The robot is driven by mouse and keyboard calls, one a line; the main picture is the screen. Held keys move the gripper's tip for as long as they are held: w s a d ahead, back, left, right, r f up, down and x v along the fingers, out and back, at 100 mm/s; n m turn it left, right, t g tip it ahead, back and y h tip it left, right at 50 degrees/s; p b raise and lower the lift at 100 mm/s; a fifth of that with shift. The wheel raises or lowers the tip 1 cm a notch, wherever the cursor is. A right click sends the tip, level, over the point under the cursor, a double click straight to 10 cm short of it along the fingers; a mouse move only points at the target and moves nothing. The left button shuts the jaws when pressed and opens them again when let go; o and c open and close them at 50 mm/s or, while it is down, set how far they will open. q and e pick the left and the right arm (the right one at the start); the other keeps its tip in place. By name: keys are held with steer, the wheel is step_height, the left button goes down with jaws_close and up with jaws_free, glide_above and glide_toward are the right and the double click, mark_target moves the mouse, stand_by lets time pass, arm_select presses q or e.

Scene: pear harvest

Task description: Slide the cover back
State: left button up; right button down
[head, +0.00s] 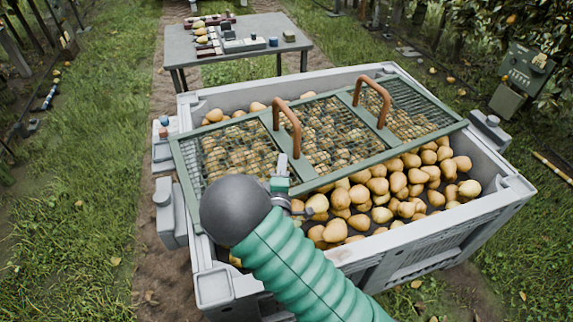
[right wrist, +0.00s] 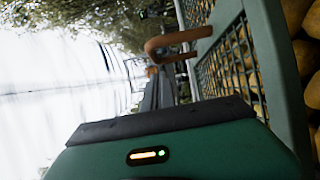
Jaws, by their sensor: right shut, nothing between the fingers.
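The cover (head: 355,113) is a green-framed wire mesh panel with two brown handles, one nearer (head: 288,128) and one farther (head: 375,98). It lies across the back part of a grey bin (head: 213,287) full of pears (head: 385,190); the front part is uncovered. My right gripper (head: 281,172) is shut and empty at the cover's front edge, left of the middle; I cannot tell if it touches the frame. In the right wrist view, the cover's frame (right wrist: 265,70) and a brown handle (right wrist: 180,42) show beyond my gripper body. My left gripper is not in view.
A grey table (head: 240,42) with several pears and small items stands behind the bin. Grey blocks (head: 165,195) sit along the bin's left side. Grass lies on both sides.

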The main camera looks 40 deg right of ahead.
mark_target(300, 132)
steer(key=w+d+b, duration=0.3)
steer(key=w+d, duration=0.3)
steer(key=d, duration=0.2)
steer(key=shift+w+d, duration=0.2)
steer(key=shift+d, duration=0.2)
steer(key=d, duration=0.2)
steer(key=shift+w+d+r, duration=0.1)
steer(key=shift+w+d, duration=0.05)
steer(key=shift+d, duration=0.4)
